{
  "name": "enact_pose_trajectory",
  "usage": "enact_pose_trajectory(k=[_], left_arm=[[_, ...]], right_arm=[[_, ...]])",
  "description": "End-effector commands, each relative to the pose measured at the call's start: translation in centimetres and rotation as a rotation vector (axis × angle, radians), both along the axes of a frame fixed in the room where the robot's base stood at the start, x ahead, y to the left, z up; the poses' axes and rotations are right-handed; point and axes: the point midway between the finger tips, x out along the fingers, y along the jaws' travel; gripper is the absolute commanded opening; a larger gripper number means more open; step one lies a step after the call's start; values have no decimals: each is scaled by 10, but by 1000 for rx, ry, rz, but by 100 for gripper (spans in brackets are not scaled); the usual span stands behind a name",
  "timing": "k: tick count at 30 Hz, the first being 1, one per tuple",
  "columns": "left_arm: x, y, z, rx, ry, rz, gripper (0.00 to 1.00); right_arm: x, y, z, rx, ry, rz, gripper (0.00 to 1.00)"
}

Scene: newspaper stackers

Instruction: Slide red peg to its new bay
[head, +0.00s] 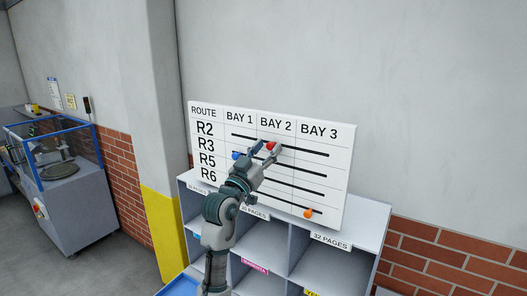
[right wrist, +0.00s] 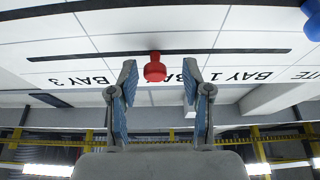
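The red peg (head: 271,145) sits on the top slot, row R2, of the white route board (head: 341,186), under BAY 2. In the right wrist view, which is upside down, the red peg (right wrist: 155,69) stands between my right gripper's spread fingertips, with a gap on each side. My right gripper (head: 267,147) reaches up to the board and is open. An orange peg (head: 308,213) is on the bottom row under BAY 3. My left gripper is not in view.
The board stands on a grey shelf unit (head: 371,214) with open compartments and page labels. A brick and plaster wall is close behind it. A yellow-painted pillar (head: 163,230) and a blue-framed machine (head: 62,195) stand to the left.

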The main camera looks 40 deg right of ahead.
Motion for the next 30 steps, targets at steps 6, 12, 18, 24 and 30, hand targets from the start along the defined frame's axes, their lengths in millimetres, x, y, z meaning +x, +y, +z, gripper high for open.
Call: enact_pose_trajectory(k=[6, 12, 18, 24, 30], left_arm=[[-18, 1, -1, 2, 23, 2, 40], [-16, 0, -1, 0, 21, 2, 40], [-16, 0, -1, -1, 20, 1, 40], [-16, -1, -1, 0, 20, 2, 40], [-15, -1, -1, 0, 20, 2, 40]], right_arm=[[1, 4, -2, -1, 3, 1, 49], [-5, 31, -14, -1, 4, 4, 49], [-18, 73, -31, 0, 1, 3, 49], [-27, 99, -43, -1, 1, 1, 49], [-30, 106, -48, 1, -1, -1, 49]])
